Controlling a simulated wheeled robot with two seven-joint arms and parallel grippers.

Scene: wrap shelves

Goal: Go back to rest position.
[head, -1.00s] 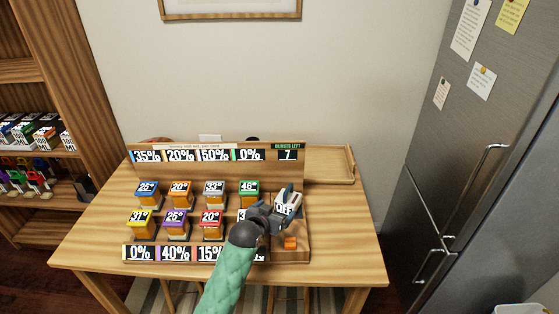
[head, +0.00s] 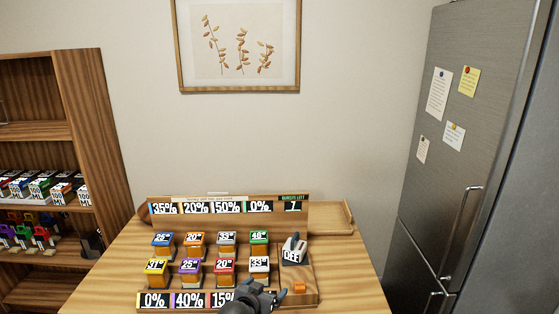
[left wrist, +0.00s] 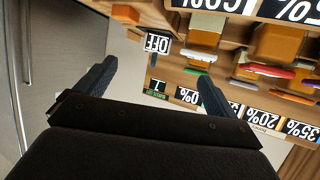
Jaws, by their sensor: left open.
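My left gripper (head: 268,293) is low in the head view, in front of the wooden display board (head: 312,262) on the table. In the left wrist view its two dark fingers (left wrist: 155,88) are spread apart with nothing between them. The board holds several jars with coloured, numbered lids, such as the green-lidded one (head: 259,243) and the white-lidded one (head: 259,267). A white switch box marked OFF (head: 293,251) with a dark lever stands right of the jars. A small orange block (head: 299,287) lies below it. My right gripper is in neither view.
The wooden table (head: 350,285) has free room on its right side. A grey fridge (head: 455,150) stands on the right, and a wooden shelf (head: 80,130) with small goods stands on the left.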

